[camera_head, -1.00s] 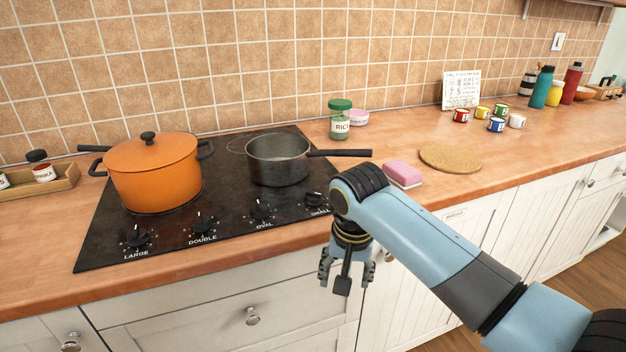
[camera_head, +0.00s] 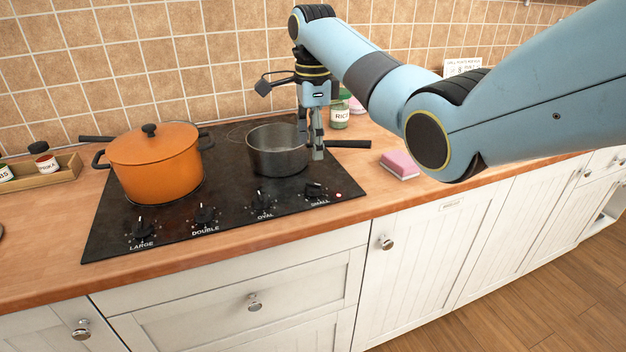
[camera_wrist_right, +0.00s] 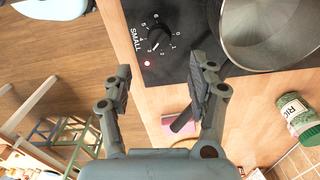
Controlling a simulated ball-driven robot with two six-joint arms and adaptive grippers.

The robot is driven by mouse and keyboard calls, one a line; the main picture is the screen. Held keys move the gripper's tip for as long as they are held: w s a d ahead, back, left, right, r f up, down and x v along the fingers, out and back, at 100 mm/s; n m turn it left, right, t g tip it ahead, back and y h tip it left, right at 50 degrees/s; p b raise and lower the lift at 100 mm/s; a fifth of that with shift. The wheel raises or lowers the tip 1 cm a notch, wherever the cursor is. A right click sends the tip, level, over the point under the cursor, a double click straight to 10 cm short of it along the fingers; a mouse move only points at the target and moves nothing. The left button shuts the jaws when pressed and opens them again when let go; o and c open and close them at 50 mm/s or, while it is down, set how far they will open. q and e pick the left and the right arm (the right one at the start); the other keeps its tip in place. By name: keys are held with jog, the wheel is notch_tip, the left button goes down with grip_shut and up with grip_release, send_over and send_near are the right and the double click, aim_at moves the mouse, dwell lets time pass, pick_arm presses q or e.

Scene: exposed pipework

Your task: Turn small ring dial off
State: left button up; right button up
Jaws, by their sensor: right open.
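The small dial (camera_head: 316,190) is a black knob at the right front corner of the black hob, by the word SMALL. It also shows in the wrist view (camera_wrist_right: 155,34), ringed by white numbers, its white mark pointing near 2 or 3. A red light (camera_head: 338,195) glows beside it, also in the wrist view (camera_wrist_right: 147,63). My right gripper (camera_head: 312,150) points down, open and empty, behind the dial in the head view, overlapping the saucepan's right side. In the wrist view its spread fingers (camera_wrist_right: 160,70) are apart from the dial. My left gripper is out of view.
A dark saucepan (camera_head: 275,152) stands close by the gripper, its handle (camera_head: 350,144) pointing right. An orange pot (camera_head: 155,168) stands on the left of the hob. A green-lidded rice jar (camera_head: 340,112) and a pink sponge (camera_head: 399,164) are to the right. The front counter edge is clear.

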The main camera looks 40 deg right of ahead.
aim_at(313, 183)
notch_tip(313, 183, down, 10)
jog(key=shift+r+b, duration=0.1)
jog(key=shift+b, duration=0.2)
jog(key=shift+c, duration=0.3)
jog(key=c, duration=1.1)
